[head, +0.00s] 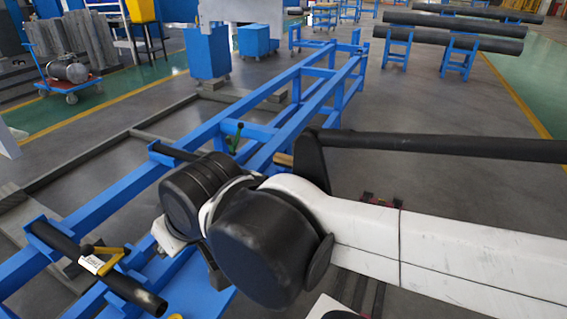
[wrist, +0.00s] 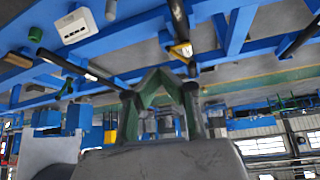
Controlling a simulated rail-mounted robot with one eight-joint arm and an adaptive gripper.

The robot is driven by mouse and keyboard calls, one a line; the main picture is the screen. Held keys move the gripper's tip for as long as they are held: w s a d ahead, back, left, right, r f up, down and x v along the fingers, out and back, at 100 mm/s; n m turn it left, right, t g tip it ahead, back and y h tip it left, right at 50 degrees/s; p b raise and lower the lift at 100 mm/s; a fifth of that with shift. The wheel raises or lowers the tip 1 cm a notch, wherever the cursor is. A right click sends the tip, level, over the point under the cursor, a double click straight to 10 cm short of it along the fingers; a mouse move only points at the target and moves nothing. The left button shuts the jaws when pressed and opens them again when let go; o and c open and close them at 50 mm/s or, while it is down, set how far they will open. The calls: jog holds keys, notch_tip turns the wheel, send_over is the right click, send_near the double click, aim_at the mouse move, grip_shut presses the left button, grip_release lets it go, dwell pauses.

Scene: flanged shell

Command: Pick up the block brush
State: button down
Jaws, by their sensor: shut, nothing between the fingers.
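My gripper (wrist: 160,74) shows in the wrist view with its green fingertips together at the centre and nothing between them. I cannot make out my fingertips in the head view, where my arm's large joints cover the middle. A small tan piece (head: 283,160) on the blue frame, just left of my dark arm link, may be the block brush. It is partly hidden, and I cannot tell its shape. I cannot identify the block brush for certain in the wrist view.
A long blue frame (head: 205,132) runs across the floor. A dark pipe with a yellow clamp (head: 110,262) lies on it at lower left. A green-handled tool (head: 236,136) stands on the frame. The wrist view, tilted, shows a white box (wrist: 84,25).

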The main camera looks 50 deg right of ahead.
dwell(0.3)
grip_release()
dwell(0.6)
